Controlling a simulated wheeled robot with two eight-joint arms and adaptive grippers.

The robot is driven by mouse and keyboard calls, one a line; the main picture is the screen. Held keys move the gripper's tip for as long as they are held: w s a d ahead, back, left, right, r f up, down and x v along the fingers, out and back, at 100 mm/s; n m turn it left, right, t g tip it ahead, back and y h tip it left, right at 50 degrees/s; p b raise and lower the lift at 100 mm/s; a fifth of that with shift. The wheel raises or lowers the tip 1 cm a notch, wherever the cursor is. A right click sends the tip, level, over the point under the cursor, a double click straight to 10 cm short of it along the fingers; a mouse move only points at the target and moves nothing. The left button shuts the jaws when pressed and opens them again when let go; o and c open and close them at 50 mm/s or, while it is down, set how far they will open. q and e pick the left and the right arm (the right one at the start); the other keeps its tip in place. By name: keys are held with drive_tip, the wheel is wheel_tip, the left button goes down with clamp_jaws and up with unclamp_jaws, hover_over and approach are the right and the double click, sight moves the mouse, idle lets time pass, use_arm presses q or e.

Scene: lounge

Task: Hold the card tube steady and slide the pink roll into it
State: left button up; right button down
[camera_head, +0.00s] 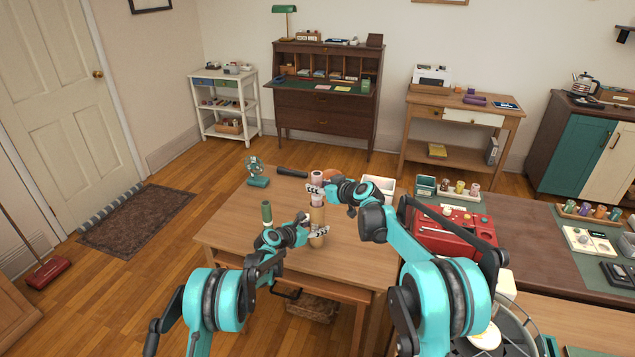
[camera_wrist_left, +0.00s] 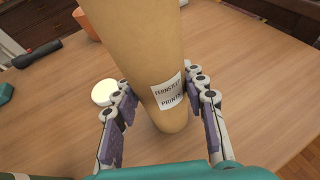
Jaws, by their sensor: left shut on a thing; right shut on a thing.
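The card tube (camera_head: 317,216) is brown and upright at the middle of the wooden table (camera_head: 235,227). My left gripper (camera_head: 318,232) is shut around its lower part. The left wrist view shows the tube (camera_wrist_left: 140,50) with a printed label, between the fingers of my left gripper (camera_wrist_left: 163,92). The pink roll (camera_head: 317,176) is upright, directly above the tube. My right gripper (camera_head: 316,190) is shut on its middle. The roll's lower end is at the tube's mouth; I cannot tell whether it is inside. The mouth is out of the left wrist view.
A green roll (camera_head: 267,212) stands left of the tube, close to my left wrist. A red case (camera_head: 440,240) is to the right.

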drive_tip(key=shift+f, duration=1.4)
drive_tip(key=c, duration=1.1)
unclamp_jaws()
drive_tip(key=shift+s, duration=0.1)
drive_tip(key=v, duration=1.2)
use_arm(q)
drive_tip(key=o, duration=1.3)
